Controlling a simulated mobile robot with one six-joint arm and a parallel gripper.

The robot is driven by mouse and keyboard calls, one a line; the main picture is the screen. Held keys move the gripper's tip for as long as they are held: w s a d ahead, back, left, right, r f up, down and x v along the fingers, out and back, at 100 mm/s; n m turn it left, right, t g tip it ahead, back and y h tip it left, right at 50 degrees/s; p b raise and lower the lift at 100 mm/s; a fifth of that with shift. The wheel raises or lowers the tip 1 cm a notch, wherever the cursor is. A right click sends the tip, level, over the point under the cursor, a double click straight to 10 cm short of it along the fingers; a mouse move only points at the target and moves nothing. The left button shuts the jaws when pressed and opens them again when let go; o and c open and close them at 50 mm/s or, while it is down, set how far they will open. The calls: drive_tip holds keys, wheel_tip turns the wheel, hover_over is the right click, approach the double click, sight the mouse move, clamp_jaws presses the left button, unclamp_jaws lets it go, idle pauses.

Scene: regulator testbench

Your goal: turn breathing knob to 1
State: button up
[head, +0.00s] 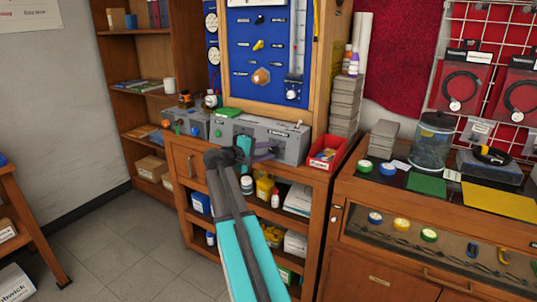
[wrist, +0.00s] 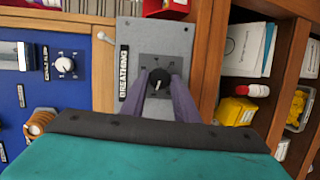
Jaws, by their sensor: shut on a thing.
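The breathing knob (wrist: 158,80) is a black round knob with a white pointer mark. It sits on a grey plate (wrist: 178,38) beside a label reading BREATHING. In the wrist view the two purple-grey fingers of my gripper (wrist: 159,84) stand on either side of the knob, shut on it. In the head view my gripper (head: 263,152) reaches the front of the grey testbench box (head: 287,140); the knob is hidden there. I cannot read the scale marks around the knob.
A blue panel (head: 240,65) with gauges and another knob (head: 292,93) rises behind the box. A red bin (head: 325,152) stands right of it. Open shelves with bottles lie below. A display counter (head: 380,198) is at the right.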

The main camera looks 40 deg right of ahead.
idle(0.4)
drive_tip(key=o, duration=1.1)
drive_tip(key=shift+c, duration=0.2)
drive_tip(key=v, duration=1.3)
drive_tip(key=shift+a, duration=0.4)
drive_tip(key=shift+r, duration=0.1)
